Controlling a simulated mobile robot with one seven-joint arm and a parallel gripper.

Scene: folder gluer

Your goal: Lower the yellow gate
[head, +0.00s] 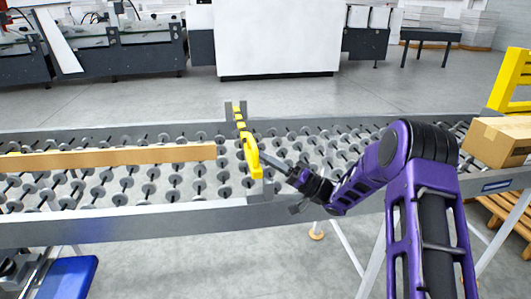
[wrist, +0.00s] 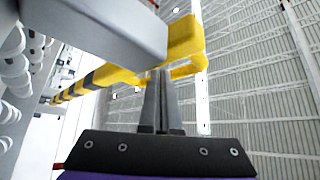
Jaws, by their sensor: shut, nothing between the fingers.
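The yellow gate (head: 251,155) stands across the roller conveyor in the head view, with a yellow handle part at its near end. In the wrist view the gate is a yellow and black striped bar (wrist: 92,80) with a yellow loop at its end. My gripper (head: 287,172) is at the near end of the gate, just right of the yellow handle. In the wrist view my gripper (wrist: 161,75) is shut, its fingertips close to the yellow loop. I cannot tell whether they touch it. Nothing shows between the fingers.
The roller conveyor (head: 185,205) runs across the head view with a metal side rail. A long flat brown board (head: 110,158) lies on the rollers left of the gate. A cardboard box (head: 498,141) sits at the right end, near a yellow frame (head: 512,80).

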